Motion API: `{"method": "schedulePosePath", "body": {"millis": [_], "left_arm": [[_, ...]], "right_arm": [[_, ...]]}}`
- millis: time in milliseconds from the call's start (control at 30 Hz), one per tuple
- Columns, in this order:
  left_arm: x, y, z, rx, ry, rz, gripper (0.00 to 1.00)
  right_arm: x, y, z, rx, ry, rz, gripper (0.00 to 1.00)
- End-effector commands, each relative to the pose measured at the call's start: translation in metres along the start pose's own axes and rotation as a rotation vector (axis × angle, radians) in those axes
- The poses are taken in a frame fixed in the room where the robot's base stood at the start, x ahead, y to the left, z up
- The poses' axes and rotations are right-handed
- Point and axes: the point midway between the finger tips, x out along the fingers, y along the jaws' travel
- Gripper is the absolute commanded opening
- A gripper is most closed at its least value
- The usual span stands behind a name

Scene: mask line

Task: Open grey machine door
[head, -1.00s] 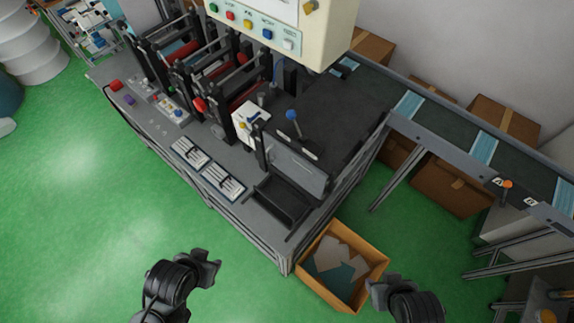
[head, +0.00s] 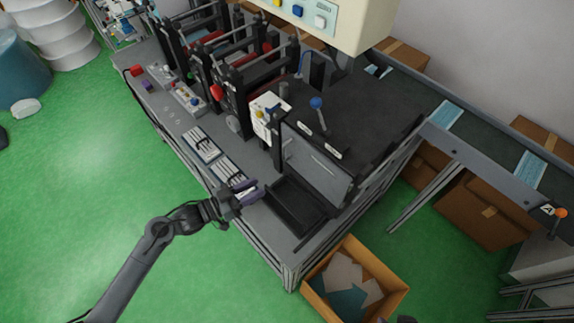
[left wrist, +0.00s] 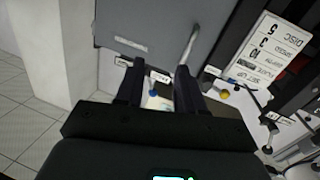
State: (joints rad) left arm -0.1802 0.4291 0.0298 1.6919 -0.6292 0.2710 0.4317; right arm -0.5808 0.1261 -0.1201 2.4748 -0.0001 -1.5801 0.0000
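The grey machine door (head: 316,168) is a flat grey panel on the front of the machine, behind a black tray. It looks closed. In the left wrist view the grey door (left wrist: 145,22) fills the upper middle, with a metal bar handle (left wrist: 189,46) on it. My left gripper (head: 254,190) is over the front edge of the bench, left of the black tray and apart from the door. In the left wrist view its two fingers (left wrist: 159,82) are spread with nothing held between them, and the handle lies beyond them. Only a sliver of my right gripper may show at the bottom edge.
The black tray (head: 296,207) sits in front of the door. White-slotted trays (head: 201,144) lie on the bench to the left. A cardboard box (head: 393,303) with scraps stands on the floor. A conveyor (head: 480,142) runs off right. Green floor is clear at left.

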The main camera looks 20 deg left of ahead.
Motion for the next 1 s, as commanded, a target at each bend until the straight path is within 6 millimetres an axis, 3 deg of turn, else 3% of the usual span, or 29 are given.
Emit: {"method": "schedulePosePath", "body": {"millis": [33, 100, 200, 467, 1000], "left_arm": [[0.003, -0.023, 0.011, 0.03, -0.005, -0.009, 0.38], [0.006, -0.041, 0.005, 0.065, 0.003, -0.02, 0.38], [0.012, -0.053, -0.009, 0.103, 0.022, -0.021, 0.38], [0.033, -0.059, -0.022, 0.122, 0.041, -0.022, 0.38], [0.112, -0.06, -0.024, 0.122, 0.04, -0.023, 0.38]], "right_arm": [[0.021, -0.001, 0.006, 0.001, 0.0, -0.001, 0.43], [0.029, -0.002, 0.009, 0.002, 0.001, -0.002, 0.43], [0.037, -0.003, 0.011, 0.003, 0.003, -0.003, 0.43], [0.035, -0.003, 0.01, 0.007, 0.007, -0.006, 0.43], [0.029, -0.003, 0.007, 0.008, 0.008, -0.006, 0.43]]}}
